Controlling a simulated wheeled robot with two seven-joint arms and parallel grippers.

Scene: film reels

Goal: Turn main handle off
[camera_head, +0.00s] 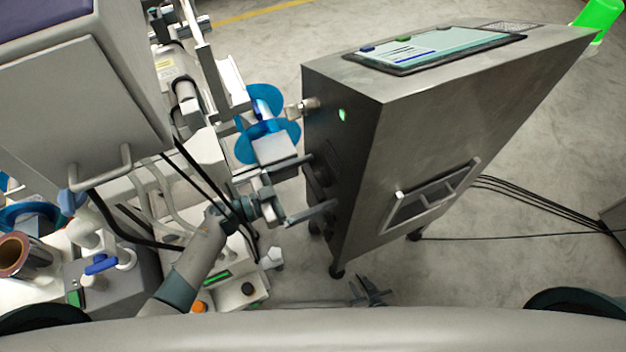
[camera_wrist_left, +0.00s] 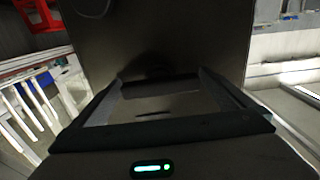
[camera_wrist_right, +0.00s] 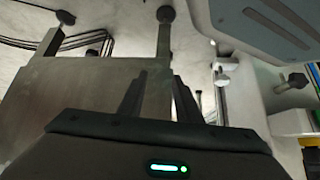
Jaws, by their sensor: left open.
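A tall grey metal cabinet (camera_head: 440,140) stands right of centre in the head view. On its narrow left side is a dark round knob-like part (camera_head: 321,169), apparently the main handle. My left gripper (camera_head: 323,182) is open, with its fingers pointing at that side, one above and one below the dark part. In the left wrist view a dark rounded shape (camera_wrist_left: 160,68) shows faintly between the spread fingers; contact and the handle's angle cannot be told. My right gripper (camera_head: 371,286) is low in the head view, away from the cabinet, its fingers slightly apart and empty.
A green light (camera_head: 343,115) and a metal knob (camera_head: 303,106) sit higher on the cabinet's side. Blue reels (camera_head: 265,140) and machine parts crowd the left. Black cables (camera_head: 540,205) run along the floor at right. Open floor lies below the cabinet.

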